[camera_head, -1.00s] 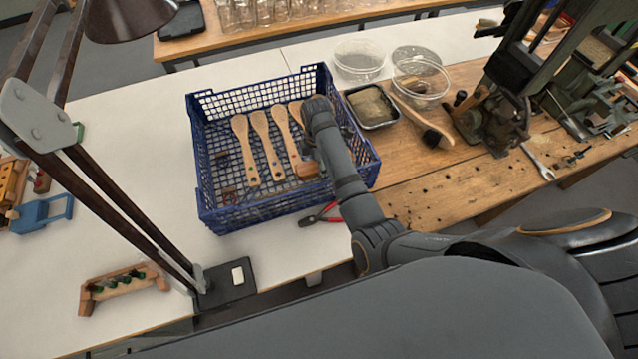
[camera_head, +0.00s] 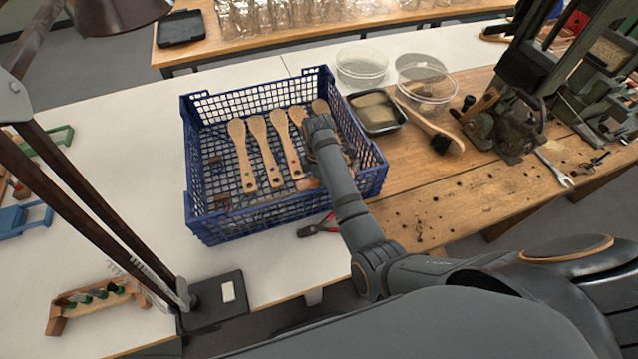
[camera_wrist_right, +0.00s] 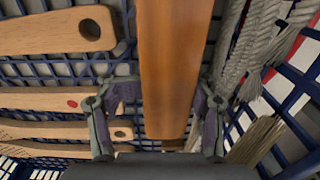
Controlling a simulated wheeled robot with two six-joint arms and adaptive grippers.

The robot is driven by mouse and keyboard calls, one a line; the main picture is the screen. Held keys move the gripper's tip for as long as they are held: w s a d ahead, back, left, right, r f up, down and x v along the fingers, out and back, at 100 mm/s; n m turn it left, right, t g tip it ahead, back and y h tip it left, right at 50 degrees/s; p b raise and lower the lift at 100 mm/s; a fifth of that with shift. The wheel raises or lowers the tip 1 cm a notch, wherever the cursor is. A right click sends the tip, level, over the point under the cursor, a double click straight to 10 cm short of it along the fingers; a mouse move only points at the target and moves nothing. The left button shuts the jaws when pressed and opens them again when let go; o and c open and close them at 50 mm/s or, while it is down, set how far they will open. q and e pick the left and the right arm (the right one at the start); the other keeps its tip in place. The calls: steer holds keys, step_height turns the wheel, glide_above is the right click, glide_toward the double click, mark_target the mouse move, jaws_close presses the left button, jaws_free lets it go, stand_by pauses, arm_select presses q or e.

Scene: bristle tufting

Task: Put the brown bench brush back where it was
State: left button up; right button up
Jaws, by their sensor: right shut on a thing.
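My right gripper (camera_wrist_right: 152,100) is inside the blue crate (camera_head: 255,212), with its fingers on either side of a reddish-brown wooden handle (camera_wrist_right: 172,60), which I take to be the brown bench brush. A bit of it shows beside the wrist in the head view (camera_head: 308,184). Its bristles are hidden, and I cannot tell whether it touches the crate floor. Several pale wooden brush handles (camera_head: 243,155) lie side by side in the crate, left of the gripper. Another brush (camera_head: 432,128), with a wooden handle and dark bristles, lies on the wooden bench. My left gripper is out of view.
Grey strands (camera_wrist_right: 262,45) and a tan bristle bunch (camera_wrist_right: 255,140) lie right of the held handle. A black tray (camera_head: 377,112) and clear tubs (camera_head: 362,65) stand beyond the crate. A lamp arm (camera_head: 90,190) crosses the left side.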

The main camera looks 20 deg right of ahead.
steer(key=o, duration=1.5)
steer(key=shift+c, duration=0.2)
step_height(320, 180, up, 7)
steer(key=shift+w+r, duration=0.15)
steer(key=shift+r, duration=0.05)
step_height(320, 180, up, 4)
steer(key=p, duration=0.3)
steer(key=shift+r+p, duration=0.45)
steer(key=shift+p, duration=0.2)
steer(key=shift+f, duration=0.1)
